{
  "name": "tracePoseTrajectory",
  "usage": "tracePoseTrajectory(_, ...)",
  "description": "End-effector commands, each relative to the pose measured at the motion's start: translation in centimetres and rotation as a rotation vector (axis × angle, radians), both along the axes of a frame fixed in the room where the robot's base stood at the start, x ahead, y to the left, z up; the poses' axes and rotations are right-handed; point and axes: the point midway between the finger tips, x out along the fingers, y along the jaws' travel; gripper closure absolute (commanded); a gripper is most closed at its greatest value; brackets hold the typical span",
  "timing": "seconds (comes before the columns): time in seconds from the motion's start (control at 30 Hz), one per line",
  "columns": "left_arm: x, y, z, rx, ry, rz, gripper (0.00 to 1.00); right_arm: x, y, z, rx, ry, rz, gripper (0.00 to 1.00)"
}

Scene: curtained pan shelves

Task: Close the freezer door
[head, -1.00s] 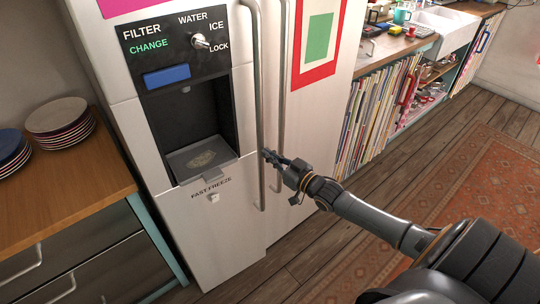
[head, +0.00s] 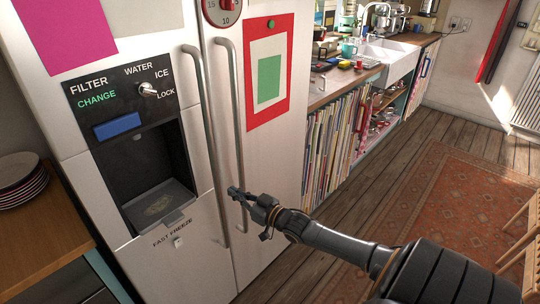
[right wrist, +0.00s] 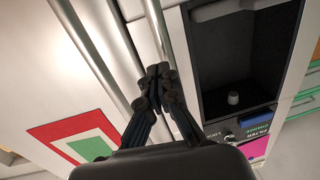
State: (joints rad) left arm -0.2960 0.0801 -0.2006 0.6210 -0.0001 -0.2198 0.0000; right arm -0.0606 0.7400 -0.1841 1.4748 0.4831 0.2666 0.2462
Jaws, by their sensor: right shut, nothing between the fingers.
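The freezer door (head: 200,262) is the white left door with the dark water and ice dispenser. Its long metal handle (head: 205,120) runs beside the handle (head: 231,110) of the right-hand door (head: 275,165). The freezer door looks nearly flush with the right-hand door; I cannot tell whether a small gap is left. My right gripper (head: 233,192) is shut and empty, at the lower part of the two handles. In the right wrist view its fingertips (right wrist: 158,74) overlap the freezer handle (right wrist: 157,30); contact is unclear. My left gripper is out of view.
A wooden counter with stacked plates (head: 20,180) stands at left. Right of the fridge are a shelf of upright records (head: 330,145) and a white sink (head: 388,58).

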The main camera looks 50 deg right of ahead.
Motion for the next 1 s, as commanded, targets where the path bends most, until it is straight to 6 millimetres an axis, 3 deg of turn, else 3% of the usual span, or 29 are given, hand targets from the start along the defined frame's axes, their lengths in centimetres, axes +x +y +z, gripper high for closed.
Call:
tracePoseTrajectory(0.27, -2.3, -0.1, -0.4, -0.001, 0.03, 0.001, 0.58, -2.4, -0.5, -0.1, -0.001, 0.002, 0.002, 1.0)
tracePoseTrajectory(0.37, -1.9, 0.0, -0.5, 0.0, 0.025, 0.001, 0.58, -3.6, -0.7, -0.2, 0.0, 0.002, 0.002, 1.0)
tracePoseTrajectory(0.6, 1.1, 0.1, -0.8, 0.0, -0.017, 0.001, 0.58, -7.1, -1.5, -0.2, 0.0, 0.003, 0.002, 1.0)
tracePoseTrajectory(0.8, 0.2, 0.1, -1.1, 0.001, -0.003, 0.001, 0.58, -9.1, -2.0, -0.1, -0.001, 0.001, 0.002, 1.0)
tracePoseTrajectory(1.0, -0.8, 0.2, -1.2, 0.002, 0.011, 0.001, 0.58, -9.7, -2.2, 0.0, -0.001, 0.0, 0.002, 1.0)
